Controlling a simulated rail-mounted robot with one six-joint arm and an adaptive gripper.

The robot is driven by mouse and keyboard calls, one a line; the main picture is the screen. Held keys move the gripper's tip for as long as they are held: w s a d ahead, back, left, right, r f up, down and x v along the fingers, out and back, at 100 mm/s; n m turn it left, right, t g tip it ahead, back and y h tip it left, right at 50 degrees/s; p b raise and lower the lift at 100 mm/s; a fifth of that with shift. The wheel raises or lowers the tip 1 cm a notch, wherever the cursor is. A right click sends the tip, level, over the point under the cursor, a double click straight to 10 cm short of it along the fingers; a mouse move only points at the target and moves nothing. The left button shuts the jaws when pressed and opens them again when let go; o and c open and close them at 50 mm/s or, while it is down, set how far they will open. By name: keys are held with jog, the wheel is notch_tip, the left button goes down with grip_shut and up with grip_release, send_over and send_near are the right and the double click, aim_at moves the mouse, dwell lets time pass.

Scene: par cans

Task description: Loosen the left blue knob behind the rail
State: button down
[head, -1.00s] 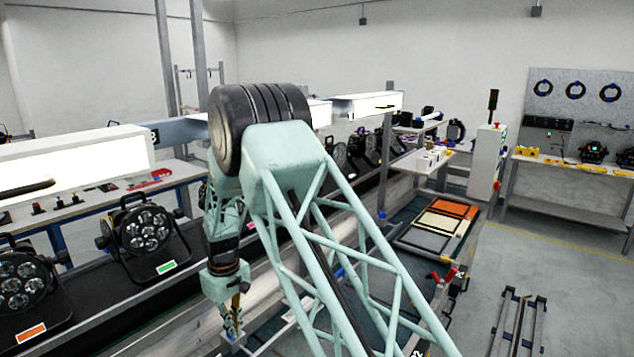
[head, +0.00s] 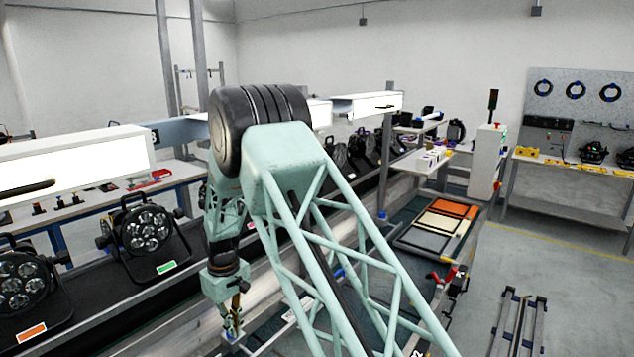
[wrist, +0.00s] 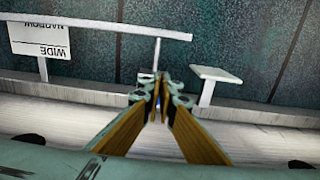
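My gripper (wrist: 158,84) points away from the wrist camera, and its two yellow-brown fingers run close together at the tips. A small blue spot (wrist: 146,77), perhaps the blue knob, shows just beyond the tips by a white post. The fingers cover most of it, so I cannot tell whether they touch or hold it. A pale rail (wrist: 95,22) crosses the upper left of the wrist view, with the post coming down from it. In the head view my gripper (head: 232,334) is low, beside a pale rail, with its tips hard to make out.
A white plate marked WIDE (wrist: 40,40) hangs at the left, and a small white stand (wrist: 214,75) is at the right. In the head view, stage lights (head: 146,229) stand on a black bench at left. Open floor (head: 560,275) lies at right.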

jog(key=shift+d+f+b, duration=0.3)
jog(key=shift+d+f, duration=0.1)
jog(key=shift+f, duration=0.15)
jog(key=shift+w+d, duration=0.15)
jog(key=shift+w, duration=0.15)
jog(key=shift+w+d+r, duration=0.1)
jog(key=shift+w+d, duration=0.05)
jog(key=shift+w, duration=0.3)
jog(key=shift+w+r, duration=0.15)
jog(key=shift+w, duration=0.05)
jog(key=shift+w+r, duration=0.3)
jog(key=shift+w, duration=0.05)
jog(key=shift+a+r, duration=0.1)
jog(key=shift+a, duration=0.15)
jog(key=shift+s+d, duration=0.1)
jog(key=shift+d, duration=0.2)
jog(key=shift+s+d+f, duration=0.2)
jog(key=shift+s+f, duration=0.05)
jog(key=shift+s, duration=0.05)
dwell(0.4)
